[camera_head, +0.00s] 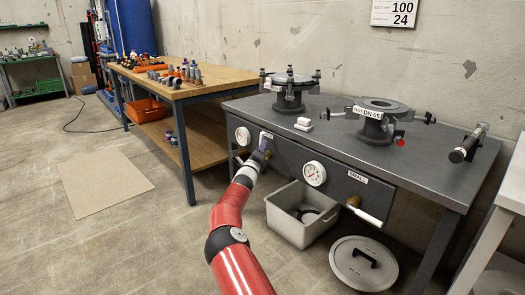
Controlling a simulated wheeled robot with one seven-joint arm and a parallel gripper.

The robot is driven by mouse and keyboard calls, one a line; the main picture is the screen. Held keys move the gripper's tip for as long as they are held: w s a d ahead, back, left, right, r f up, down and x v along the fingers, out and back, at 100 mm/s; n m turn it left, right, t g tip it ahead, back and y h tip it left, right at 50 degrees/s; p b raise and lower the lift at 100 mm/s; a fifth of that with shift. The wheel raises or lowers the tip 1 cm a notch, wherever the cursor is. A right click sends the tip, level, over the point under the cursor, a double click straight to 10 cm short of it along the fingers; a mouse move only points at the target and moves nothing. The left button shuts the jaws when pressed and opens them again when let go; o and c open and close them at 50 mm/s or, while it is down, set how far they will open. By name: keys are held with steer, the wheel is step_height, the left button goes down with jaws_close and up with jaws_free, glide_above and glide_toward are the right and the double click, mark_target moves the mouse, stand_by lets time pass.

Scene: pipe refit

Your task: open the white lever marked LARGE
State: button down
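My gripper (262,152) is at the front panel of the grey test bench, just right of the left gauge (242,135). It is small in the picture and seen from behind, so I cannot tell whether its fingers are open or shut. A bit of brass valve (268,154) shows beside it. A pale label (265,136) above is partly covered and I cannot read it. The lever marked LARGE is not clearly visible; my gripper and wrist cover that spot. Farther right, a white lever (369,217) slants down right from a brass valve under the SMALL label (358,177).
The grey bench top (335,145) carries two flanged fittings. A grey bin (302,226) stands below the panel, and a round lid (363,264) lies on the floor. A wooden workbench (220,82) stands at left. The floor at left is mostly clear.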

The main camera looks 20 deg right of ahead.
steer(key=shift+w+a+r, duration=0.1)
steer(key=shift+w+r, duration=0.1)
steer(key=shift+w, duration=0.1)
steer(key=shift+w+a+r, duration=0.1)
steer(key=shift+r, duration=0.05)
stand_by(0.4)
